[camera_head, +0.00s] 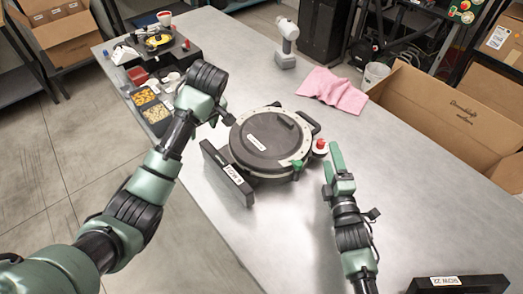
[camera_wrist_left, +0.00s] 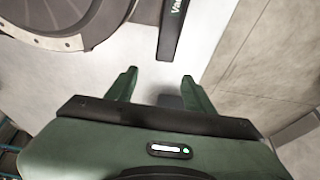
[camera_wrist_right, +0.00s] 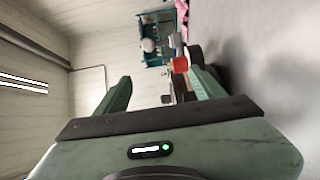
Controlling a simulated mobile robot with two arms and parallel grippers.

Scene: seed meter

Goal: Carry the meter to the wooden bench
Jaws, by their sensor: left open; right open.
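The seed meter (camera_head: 270,138), a round dark disc with a pale rim, lies on the metal table. A black loop handle (camera_head: 308,122) is at its upper right, and a green part and a red knob (camera_head: 320,147) are at its right side. My left gripper (camera_head: 222,116) is open and empty, just left of the meter; the meter's rim (camera_wrist_left: 60,42) shows in the left wrist view. My right gripper (camera_head: 333,166) is open and empty, right of the meter; the red knob (camera_wrist_right: 180,64) appears between its fingers in the right wrist view. I cannot make out a wooden bench.
A black labelled bar (camera_head: 227,174) stands in front of the meter, and another (camera_head: 458,284) lies lower right. Seed trays (camera_head: 152,105) are at left.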

